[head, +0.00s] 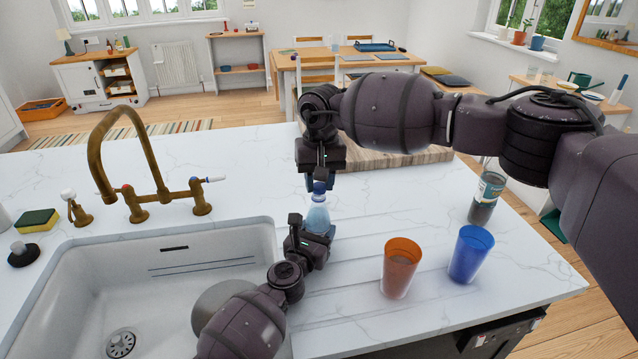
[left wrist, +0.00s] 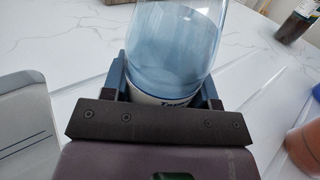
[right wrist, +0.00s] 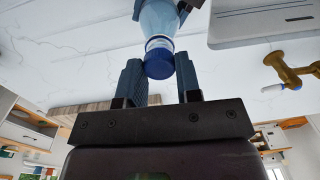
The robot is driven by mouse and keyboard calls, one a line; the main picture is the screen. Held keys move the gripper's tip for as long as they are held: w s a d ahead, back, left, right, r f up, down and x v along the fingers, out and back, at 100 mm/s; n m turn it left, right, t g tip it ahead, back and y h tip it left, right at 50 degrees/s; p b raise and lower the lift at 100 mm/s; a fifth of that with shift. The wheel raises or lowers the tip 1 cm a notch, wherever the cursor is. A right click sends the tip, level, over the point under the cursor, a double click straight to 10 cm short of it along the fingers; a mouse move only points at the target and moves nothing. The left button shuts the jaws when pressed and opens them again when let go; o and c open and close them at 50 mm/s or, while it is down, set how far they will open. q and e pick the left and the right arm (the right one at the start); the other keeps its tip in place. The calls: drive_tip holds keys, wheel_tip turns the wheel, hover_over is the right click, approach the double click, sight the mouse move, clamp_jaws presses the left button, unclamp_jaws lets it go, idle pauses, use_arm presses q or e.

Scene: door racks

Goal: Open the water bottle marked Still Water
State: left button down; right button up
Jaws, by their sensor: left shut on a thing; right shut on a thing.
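A clear pale-blue water bottle (head: 318,219) stands upright on the counter beside the sink. My left gripper (head: 309,240) is shut around its lower body, as the left wrist view (left wrist: 165,90) shows. Its label is mostly hidden by the fingers, and I cannot read its full wording. The blue cap (right wrist: 159,62) sits at the bottle's neck. My right gripper (head: 320,182) comes from above, with its two fingers (right wrist: 160,80) pointing down on either side of the cap and shut on it.
An orange cup (head: 400,267) and a blue cup (head: 469,254) stand right of the bottle. A dark bottle (head: 486,195) stands near the counter's right edge. The white sink (head: 262,240) and brass tap (head: 130,170) lie left. A wooden board (head: 400,158) lies behind.

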sight(320, 185)
use_arm(q)
drive_tip(key=shift+a+f, duration=0.1)
use_arm(e)
drive_tip(key=shift+r, duration=0.6)
drive_tip(key=shift+s+r, duration=0.1)
drive_tip(key=shift+r, duration=1.9)
use_arm(q)
drive_tip(key=shift+c, duration=1.6)
unclamp_jaws()
drive_tip(key=shift+s+a, duration=0.15)
drive_tip(key=shift+s, duration=0.3)
use_arm(e)
drive_tip(key=shift+r, duration=0.2)
use_arm(q)
drive_tip(key=p+v, duration=0.3)
drive_tip(key=v, duration=0.7)
drive_tip(key=shift+s, duration=0.1)
use_arm(e)
wheel_tip(320, 185, up, 2)
drive_tip(key=shift+r, duration=0.15)
use_arm(q)
drive_tip(key=shift+s+a, duration=0.15)
drive_tip(key=shift+s, duration=0.35)
